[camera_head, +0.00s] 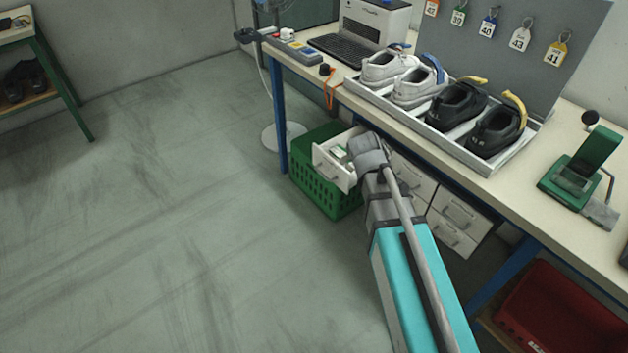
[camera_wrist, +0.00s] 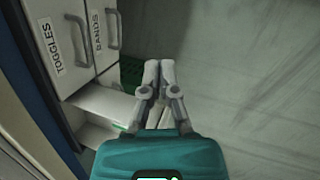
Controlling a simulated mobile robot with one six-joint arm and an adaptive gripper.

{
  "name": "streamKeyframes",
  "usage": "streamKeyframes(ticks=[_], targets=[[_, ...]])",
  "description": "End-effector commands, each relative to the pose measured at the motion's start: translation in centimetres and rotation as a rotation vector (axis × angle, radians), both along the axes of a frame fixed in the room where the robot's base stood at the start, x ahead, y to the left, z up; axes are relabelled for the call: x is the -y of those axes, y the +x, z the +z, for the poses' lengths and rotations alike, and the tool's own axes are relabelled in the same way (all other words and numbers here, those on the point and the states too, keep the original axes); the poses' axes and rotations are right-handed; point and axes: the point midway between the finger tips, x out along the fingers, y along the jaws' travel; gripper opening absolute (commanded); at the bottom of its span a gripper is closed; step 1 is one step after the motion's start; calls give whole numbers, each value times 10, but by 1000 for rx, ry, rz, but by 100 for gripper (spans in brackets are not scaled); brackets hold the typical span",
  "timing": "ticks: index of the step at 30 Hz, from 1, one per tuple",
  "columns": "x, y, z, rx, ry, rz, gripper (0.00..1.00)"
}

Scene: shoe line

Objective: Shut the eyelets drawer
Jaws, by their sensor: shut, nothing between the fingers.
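One white drawer (camera_head: 331,171) stands pulled out at the left end of the unit under the bench, with small green and white contents inside. Its label cannot be read, so I cannot confirm that it is the eyelets drawer. In the wrist view, a white wall of an open drawer (camera_wrist: 102,103) shows left of my gripper (camera_wrist: 159,72). My gripper is shut and empty, its fingertips together beside that drawer. Whether they touch it is unclear. In the head view my wrist hides the fingers and part of the drawer.
The toggles drawer (camera_wrist: 55,32) and bands drawer (camera_wrist: 97,28) are shut. A green crate (camera_head: 326,197) stands on the floor by the open drawer. The bench (camera_head: 395,122) overhangs the unit and carries a tray of shoes (camera_head: 470,158). The floor to the left is clear.

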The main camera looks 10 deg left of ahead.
Motion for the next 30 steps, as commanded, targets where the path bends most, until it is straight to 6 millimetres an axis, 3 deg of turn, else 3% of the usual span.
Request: streamKeyframes(ticks=[1, 14, 24, 30], targets=[[-15, 5, -6, -5, -27, 66, 0], [-128, 18, -15, -62, -302, 611, 0], [-227, 9, -18, -118, -554, 1005, 0], [-270, -1, -17, -147, -674, 1163, 0]])
